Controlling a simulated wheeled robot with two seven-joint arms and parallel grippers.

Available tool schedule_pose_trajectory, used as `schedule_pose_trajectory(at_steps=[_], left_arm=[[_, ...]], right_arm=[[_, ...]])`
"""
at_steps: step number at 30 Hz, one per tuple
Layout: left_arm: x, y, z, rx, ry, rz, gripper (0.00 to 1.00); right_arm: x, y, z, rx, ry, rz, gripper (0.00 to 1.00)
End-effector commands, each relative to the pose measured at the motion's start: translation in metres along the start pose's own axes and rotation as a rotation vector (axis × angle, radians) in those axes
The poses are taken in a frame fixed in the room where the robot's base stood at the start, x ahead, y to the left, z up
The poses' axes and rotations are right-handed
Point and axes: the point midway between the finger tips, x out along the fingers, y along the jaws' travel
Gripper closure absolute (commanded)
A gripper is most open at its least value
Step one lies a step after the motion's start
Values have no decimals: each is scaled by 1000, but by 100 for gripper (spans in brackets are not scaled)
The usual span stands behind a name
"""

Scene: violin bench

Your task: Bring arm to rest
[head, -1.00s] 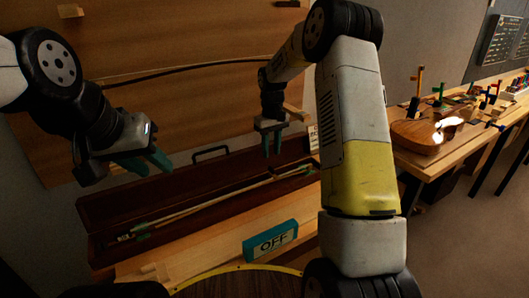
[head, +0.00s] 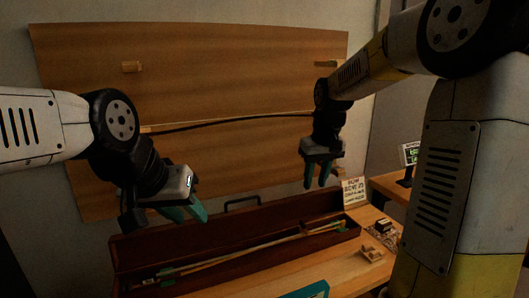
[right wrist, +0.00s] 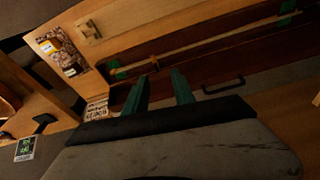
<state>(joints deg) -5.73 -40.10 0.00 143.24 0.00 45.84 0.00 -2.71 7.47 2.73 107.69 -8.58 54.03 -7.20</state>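My left gripper (head: 186,215) is in the left of the head view, above the left part of the open case (head: 116,262). Its two teal fingers are a little apart with nothing between them. My right gripper (head: 317,180) hangs fingers down in front of the wall board, above the right part of the case. In the right wrist view its two teal fingers (right wrist: 160,88) stand apart with an empty gap. A light bow (head: 260,248) lies in the dark red case between green pieces, and it also shows in the right wrist view (right wrist: 200,42).
A lettered card (head: 354,192) stands at the case's right end.

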Motion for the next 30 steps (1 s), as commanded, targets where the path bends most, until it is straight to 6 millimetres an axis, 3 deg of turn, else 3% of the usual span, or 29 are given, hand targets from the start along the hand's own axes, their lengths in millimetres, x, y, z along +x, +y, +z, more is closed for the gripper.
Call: schedule_pose_trajectory(at_steps=[3,9,18,24,30], left_arm=[[0,0,0,0,0,0,66],[0,0,0,0,0,0,66],[0,0,0,0,0,0,66],[0,0,0,0,0,0,66],[0,0,0,0,0,0,66]], right_arm=[[-34,-10,34,39,66,-3,69],[-70,-28,92,105,173,-20,69],[-87,-55,172,196,313,-60,69],[-86,-63,194,222,355,-76,69],[-85,-64,197,226,359,-79,69]])
